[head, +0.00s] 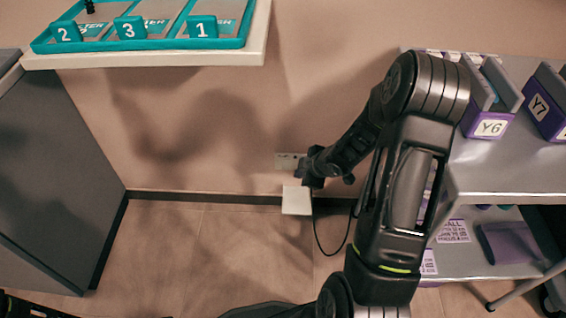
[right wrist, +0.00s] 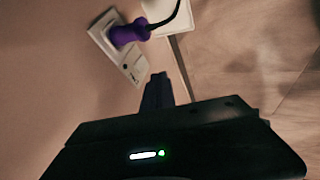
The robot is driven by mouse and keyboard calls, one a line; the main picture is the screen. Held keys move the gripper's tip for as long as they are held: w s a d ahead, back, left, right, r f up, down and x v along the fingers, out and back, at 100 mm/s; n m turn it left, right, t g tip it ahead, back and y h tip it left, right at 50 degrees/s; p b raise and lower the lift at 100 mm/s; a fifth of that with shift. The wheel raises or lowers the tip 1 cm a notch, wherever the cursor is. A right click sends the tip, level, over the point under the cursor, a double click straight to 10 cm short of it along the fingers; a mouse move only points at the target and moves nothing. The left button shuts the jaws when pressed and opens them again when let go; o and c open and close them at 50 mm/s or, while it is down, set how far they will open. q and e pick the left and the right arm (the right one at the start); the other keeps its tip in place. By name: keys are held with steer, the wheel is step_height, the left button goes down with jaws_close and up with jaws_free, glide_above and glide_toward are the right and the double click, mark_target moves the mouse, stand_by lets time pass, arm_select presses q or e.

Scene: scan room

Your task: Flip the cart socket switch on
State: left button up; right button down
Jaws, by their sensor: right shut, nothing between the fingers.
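The white wall socket (head: 287,161) sits low on the wall, its right part hidden by my right gripper (head: 306,176). In the right wrist view the socket plate (right wrist: 133,72) holds a purple plug (right wrist: 130,33) with a black cable. A small dark spot shows on the plate beside the plug; I cannot tell the switch's position. My right gripper (right wrist: 158,92) is shut and empty, its fingertips close to the plate's lower end. I cannot tell whether they touch. My left gripper is not seen.
A white square box (head: 297,201) is just below the socket, near the hanging black cable (head: 328,250). The grey cart (head: 510,183) with purple bins stands right. A shelf with a teal tray (head: 150,44) is upper left; a grey cabinet (head: 55,170) is left. Floor between is clear.

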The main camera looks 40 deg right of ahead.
mark_target(286, 165)
steer(key=shift+f, duration=0.1)
steer(key=w+d+f+b, duration=0.2)
steer(key=w+f+b, duration=0.1)
steer(key=w+f, duration=0.5)
steer(key=shift+w+f, duration=0.25)
steer(key=shift+w, duration=0.2)
stand_by(0.3)
